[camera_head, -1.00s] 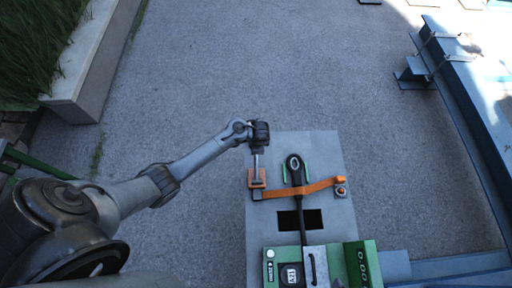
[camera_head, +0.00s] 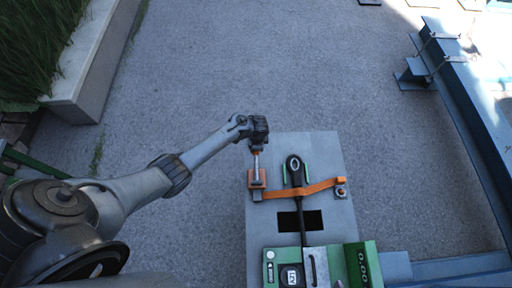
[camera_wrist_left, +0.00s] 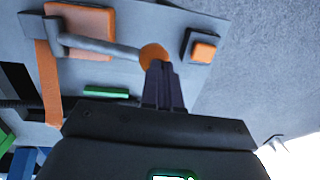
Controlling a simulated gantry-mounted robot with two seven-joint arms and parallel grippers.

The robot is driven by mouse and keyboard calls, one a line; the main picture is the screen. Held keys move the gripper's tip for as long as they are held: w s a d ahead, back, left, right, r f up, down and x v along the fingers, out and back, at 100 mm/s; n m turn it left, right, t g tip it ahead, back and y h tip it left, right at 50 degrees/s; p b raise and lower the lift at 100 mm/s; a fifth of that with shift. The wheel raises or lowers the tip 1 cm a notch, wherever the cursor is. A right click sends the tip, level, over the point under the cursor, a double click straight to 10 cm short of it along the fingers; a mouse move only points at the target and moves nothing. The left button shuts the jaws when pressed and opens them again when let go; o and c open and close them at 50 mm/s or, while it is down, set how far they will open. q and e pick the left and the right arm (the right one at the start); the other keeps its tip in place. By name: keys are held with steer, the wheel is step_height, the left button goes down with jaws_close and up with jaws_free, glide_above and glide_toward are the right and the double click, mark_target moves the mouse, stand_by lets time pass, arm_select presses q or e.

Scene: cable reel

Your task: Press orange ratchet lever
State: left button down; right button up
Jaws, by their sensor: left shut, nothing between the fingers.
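The ratchet lever (camera_head: 256,167) is a grey rod on an orange base (camera_head: 258,184) at the left side of the grey panel (camera_head: 322,150). In the left wrist view the lever's rod (camera_wrist_left: 100,47) ends in a round orange knob (camera_wrist_left: 154,55). My left gripper (camera_head: 257,146) is shut and empty, over the knob end of the lever. In the left wrist view its fingertips (camera_wrist_left: 160,68) are at the knob and overlap its lower edge; I cannot tell whether they press on it. My right gripper is not in view.
An orange strap (camera_head: 312,189) crosses the panel over a black cable connector (camera_head: 295,166) to a fitting (camera_head: 341,191). A green box with a display (camera_head: 362,262) stands nearer. A blue steel beam (camera_head: 470,115) is at right. The ground left of the panel is clear.

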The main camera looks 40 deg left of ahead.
arm_select(q)
steer(key=f, duration=0.1)
steer(key=f+b, duration=0.1)
steer(key=a+f, duration=0.1)
steer(key=shift+w+f, duration=0.15)
steer(key=shift+w, duration=0.25)
steer(key=shift+a+f, duration=0.15)
steer(key=shift+s+f, duration=0.1)
steer(key=shift+s, duration=0.05)
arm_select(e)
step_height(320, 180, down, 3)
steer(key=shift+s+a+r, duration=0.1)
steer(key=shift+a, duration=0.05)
arm_select(q)
steer(key=shift+f, duration=0.1)
steer(key=shift+r+p, duration=0.35)
steer(key=shift+r, duration=0.25)
steer(key=w+r+p, duration=0.1)
steer(key=r+p, duration=0.1)
steer(key=r, duration=0.5)
steer(key=w+a+r+p, duration=0.1)
steer(key=w+r+p, duration=0.1)
steer(key=r, duration=0.4)
steer(key=shift+a+r+p, duration=0.2)
steer(key=shift+r+p, duration=0.2)
steer(key=shift+p, duration=0.05)
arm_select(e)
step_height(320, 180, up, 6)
